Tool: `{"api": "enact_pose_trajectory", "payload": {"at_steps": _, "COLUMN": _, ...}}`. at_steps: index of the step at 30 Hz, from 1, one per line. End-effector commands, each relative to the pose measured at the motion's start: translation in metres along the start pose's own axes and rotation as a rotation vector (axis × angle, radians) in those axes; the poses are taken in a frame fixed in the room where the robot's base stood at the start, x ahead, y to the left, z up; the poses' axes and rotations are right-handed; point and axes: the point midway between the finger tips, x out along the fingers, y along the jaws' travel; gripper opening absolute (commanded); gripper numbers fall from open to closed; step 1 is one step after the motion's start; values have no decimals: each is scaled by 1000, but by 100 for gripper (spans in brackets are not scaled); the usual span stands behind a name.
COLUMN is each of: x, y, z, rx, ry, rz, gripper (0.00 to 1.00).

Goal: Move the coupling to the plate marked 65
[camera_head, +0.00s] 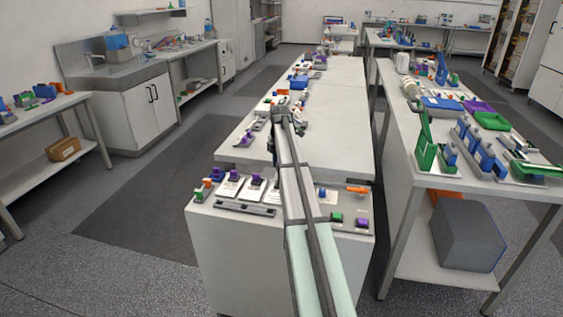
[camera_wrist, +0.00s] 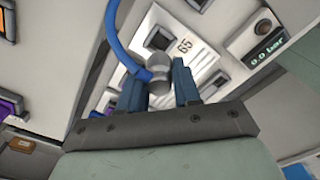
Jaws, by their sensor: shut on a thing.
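The grey coupling (camera_wrist: 158,68), with a blue hose (camera_wrist: 116,42) curving up from its left side, is between the blue fingers of my gripper (camera_wrist: 158,84) in the wrist view. My gripper is shut on it. The white plate marked 65 (camera_wrist: 198,64) lies just beyond the coupling, with a dark square fitting (camera_wrist: 160,40) on it. The coupling overlaps the plate's near left part in the picture; I cannot tell whether they touch. In the head view my gripper (camera_head: 283,107) is over the left side of the long white bench, too small to show the coupling.
A dark display reading 0.0 bar (camera_wrist: 268,46) stands right of the plate, beside a panel with a brown round knob (camera_wrist: 263,25). A purple part (camera_wrist: 10,106) is at the wrist view's left edge. The long bench's (camera_head: 340,110) right side is clear.

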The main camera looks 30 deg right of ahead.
Motion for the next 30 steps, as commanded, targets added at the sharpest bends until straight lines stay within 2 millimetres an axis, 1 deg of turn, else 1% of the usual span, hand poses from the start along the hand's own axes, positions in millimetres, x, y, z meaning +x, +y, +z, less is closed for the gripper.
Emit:
{"api": "enact_pose_trajectory", "payload": {"at_steps": 18, "x": 48, "y": 0, "z": 1, "rx": 0, "ry": 0, "rz": -1, "gripper": 0}}
{"api": "enact_pose_trajectory", "payload": {"at_steps": 24, "x": 55, "y": 0, "z": 1, "rx": 0, "ry": 0, "rz": 0, "gripper": 0}}
{"api": "enact_pose_trajectory", "payload": {"at_steps": 30, "x": 56, "y": 0, "z": 1, "rx": 0, "ry": 0, "rz": 0, "gripper": 0}}
